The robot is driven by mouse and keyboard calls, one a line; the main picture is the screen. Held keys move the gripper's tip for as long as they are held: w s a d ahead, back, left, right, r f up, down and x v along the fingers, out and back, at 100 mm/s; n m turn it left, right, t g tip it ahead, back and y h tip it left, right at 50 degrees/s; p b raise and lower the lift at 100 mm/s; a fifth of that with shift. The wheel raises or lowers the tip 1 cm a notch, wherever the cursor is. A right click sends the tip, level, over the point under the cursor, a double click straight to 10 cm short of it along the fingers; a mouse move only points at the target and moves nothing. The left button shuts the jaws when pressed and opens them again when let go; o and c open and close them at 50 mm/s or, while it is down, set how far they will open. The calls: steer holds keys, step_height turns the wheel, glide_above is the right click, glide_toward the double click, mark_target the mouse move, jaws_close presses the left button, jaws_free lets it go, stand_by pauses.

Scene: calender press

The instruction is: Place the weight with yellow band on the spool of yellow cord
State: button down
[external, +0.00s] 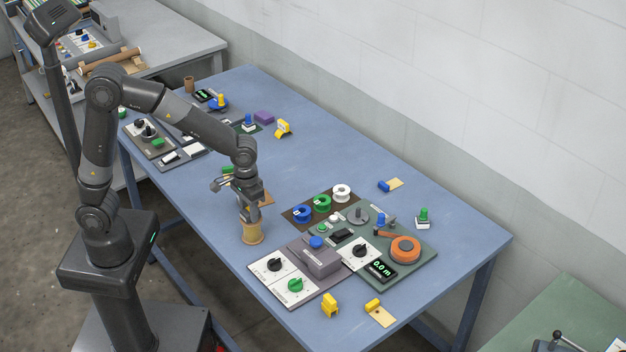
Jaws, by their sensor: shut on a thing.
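Directly below stands a tan-yellow spool (252,237), upright, which looks like the spool of yellow cord. Whether the held piece touches the spool's top cannot be told from this view.
Blue (302,214), green (322,203) and white (341,193) spools stand on a brown board to the right. A grey control panel (318,262) and a green panel with an orange reel (405,249) lie nearer the right.

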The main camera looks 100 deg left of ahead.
steer(key=shift+f, duration=0.1)
steer(key=c, duration=1)
jaws_free()
steer(key=shift+o, duration=0.2)
step_height(320, 180, up, 11)
steer(key=s+d+r+m+t, duration=0.2)
steer(key=s+d+m, duration=0.2)
steer(key=s, duration=0.6)
steer(key=s+d+r+m+t, duration=0.1)
steer(key=s+d+m+t, duration=0.2)
steer(key=s, duration=0.7)
steer(key=shift+s+d+r+m+t, duration=0.3)
steer(key=shift+d+r+m, duration=0.1)
steer(key=shift+d+m, duration=0.5)
steer(key=shift+a, duration=0.1)
